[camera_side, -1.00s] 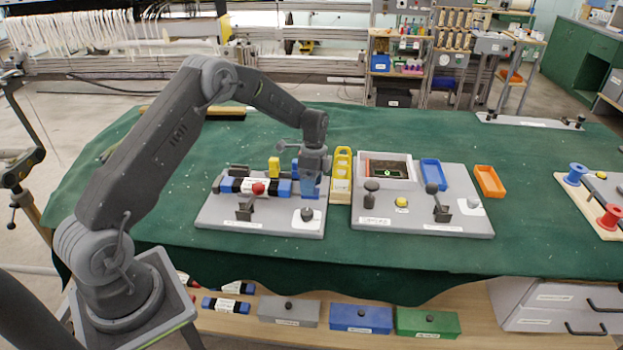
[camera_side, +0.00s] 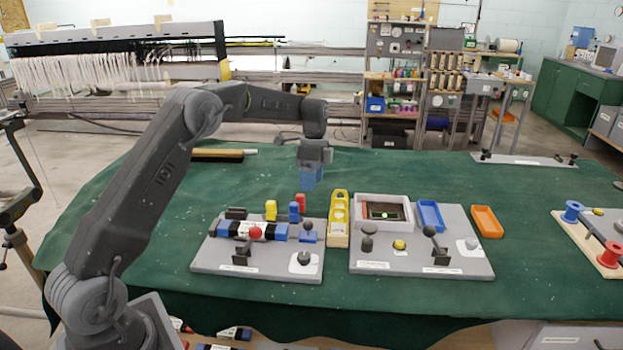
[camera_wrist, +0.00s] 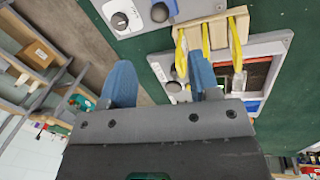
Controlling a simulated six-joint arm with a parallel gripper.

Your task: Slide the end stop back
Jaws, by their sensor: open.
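A grey board (camera_side: 215,262) on the green table carries a blue, white and black cartridge (camera_side: 246,231) with a red ball knob (camera_side: 255,233) on a clamp in front of it. A small blue block (camera_side: 307,235) with a dark knob sits just past the cartridge's right end; it looks like the end stop. Its blue edge shows at the top of the wrist view (camera_wrist: 170,6). My gripper (camera_side: 308,186) hangs above and behind the board's right end, clear of it. Its blue fingers stand apart and empty in the wrist view (camera_wrist: 160,78).
Yellow (camera_side: 271,210), blue and red pegs stand behind the cartridge. A wooden rack with yellow parts (camera_side: 337,232) stands right of the board. A second grey board (camera_side: 465,262) with a framed box, blue tray and levers lies beyond. An orange tray (camera_side: 487,221) is farther right.

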